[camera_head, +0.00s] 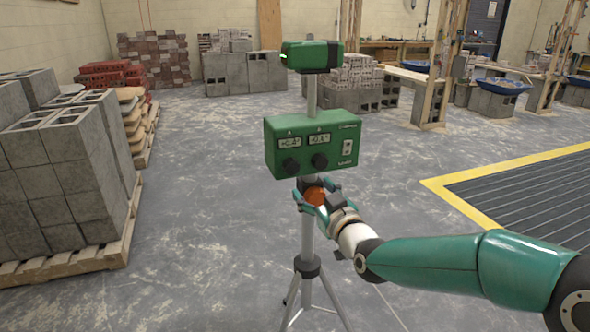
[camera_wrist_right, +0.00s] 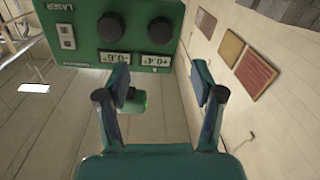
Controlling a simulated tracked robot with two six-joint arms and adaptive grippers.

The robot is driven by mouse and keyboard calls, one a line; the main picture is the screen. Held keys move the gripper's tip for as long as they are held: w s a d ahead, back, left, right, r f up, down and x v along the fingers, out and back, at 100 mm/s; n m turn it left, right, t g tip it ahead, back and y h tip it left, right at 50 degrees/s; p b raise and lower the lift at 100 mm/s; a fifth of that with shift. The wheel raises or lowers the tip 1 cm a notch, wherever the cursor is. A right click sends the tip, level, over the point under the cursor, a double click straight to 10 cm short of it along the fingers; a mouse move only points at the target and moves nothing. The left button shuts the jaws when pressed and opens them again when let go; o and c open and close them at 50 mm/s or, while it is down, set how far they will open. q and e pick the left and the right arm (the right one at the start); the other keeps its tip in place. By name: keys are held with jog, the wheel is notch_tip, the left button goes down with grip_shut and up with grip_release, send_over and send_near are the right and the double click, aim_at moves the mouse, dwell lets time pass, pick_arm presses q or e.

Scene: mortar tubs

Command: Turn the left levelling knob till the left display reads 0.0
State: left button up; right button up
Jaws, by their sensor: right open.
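A green control box (camera_head: 342,132) is mounted on a tripod mast, with two small displays and a black knob under each. The left display (camera_head: 290,142) seems to read +0.4; the right display (camera_head: 320,139) is less clear, perhaps -0.6. The left knob (camera_head: 291,167) is uncovered. In the right wrist view the box is upside down, with the left knob (camera_wrist_right: 159,30) at right and the left display (camera_wrist_right: 152,60) below it, reading about +0.4. My right gripper (camera_head: 311,188) is open and empty just below the box, apart from both knobs. My left gripper is out of view.
A green laser head (camera_head: 306,56) tops the mast. The tripod (camera_head: 307,268) stands on open concrete floor below my right arm. Grey blocks (camera_head: 60,165) on a pallet are at left. A yellow-edged dark grating (camera_head: 530,200) lies at right.

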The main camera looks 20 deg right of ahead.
aim_at(293, 169)
jog(key=w, duration=0.3)
jog(key=w+p, duration=0.1)
jog(key=w, duration=0.3)
jog(key=w+a+p, duration=0.1)
jog(key=w, duration=0.3)
jog(key=shift+w, duration=0.1)
jog(key=c, duration=1.1)
jog(key=shift+c, duration=0.2)
jog(key=shift+a+f, duration=0.1)
